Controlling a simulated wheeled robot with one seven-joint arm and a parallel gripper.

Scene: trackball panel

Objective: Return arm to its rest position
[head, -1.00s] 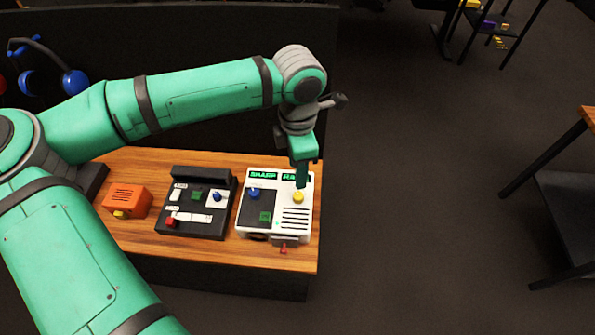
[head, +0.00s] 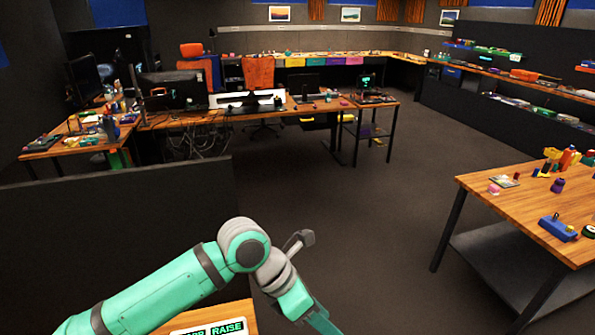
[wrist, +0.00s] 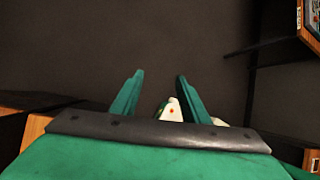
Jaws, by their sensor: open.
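My gripper shows in the wrist view (wrist: 156,95) with its two green fingers spread apart and nothing between their tips. Dark floor lies beyond the fingertips. In the head view my green arm reaches in from the lower left, and its wrist end points down to the right at the bottom edge; the fingertips are not clear there. The white trackball panel (head: 213,328) shows only its top edge with a green "RAISE" label, low in the head view beside my arm.
A wooden table (head: 490,190) with small coloured objects stands at the right. A dark partition (head: 120,215) stands behind my arm at the left. Desks with monitors (head: 180,90) line the back. The floor (head: 350,220) between them is clear.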

